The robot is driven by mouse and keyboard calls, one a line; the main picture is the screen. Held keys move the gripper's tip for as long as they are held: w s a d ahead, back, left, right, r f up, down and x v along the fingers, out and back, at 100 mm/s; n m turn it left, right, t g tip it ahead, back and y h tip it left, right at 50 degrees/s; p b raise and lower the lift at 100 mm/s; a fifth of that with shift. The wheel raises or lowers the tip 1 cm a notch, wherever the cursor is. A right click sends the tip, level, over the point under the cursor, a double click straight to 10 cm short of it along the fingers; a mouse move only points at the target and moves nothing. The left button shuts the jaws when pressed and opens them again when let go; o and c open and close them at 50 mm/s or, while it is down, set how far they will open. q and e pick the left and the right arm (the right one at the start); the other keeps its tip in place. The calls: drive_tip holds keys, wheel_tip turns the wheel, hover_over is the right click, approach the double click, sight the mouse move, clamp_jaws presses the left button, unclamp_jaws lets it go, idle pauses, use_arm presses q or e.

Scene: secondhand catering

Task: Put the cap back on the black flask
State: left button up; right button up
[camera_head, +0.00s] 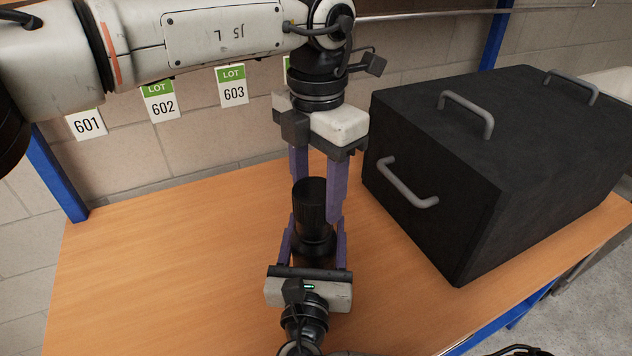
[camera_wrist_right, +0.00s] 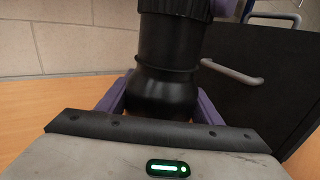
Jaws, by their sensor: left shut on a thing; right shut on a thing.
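The black flask (camera_head: 313,247) stands upright over the wooden table; its lower part is hidden behind my right gripper. My right gripper (camera_head: 315,240) is shut on the flask's body from the near side. The flask (camera_wrist_right: 165,90) fills the middle of the right wrist view between the purple fingers. The black ribbed cap (camera_head: 311,195) is at the top of the flask, in line with it. My left gripper (camera_head: 314,207) comes down from above and is shut on the cap. No gap shows between cap (camera_wrist_right: 176,6) and flask; whether it is fully seated I cannot tell.
A large black box (camera_head: 440,150) with grey handles stands on the right of the table, close to the left gripper. The wooden table (camera_head: 160,260) is clear on the left. Lot cards (camera_head: 232,85) hang on the block wall behind.

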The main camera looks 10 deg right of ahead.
sight(311, 247)
idle(0.5)
use_arm(q)
drive_tip(key=shift+f, duration=0.85)
drive_tip(key=shift+f, duration=0.55)
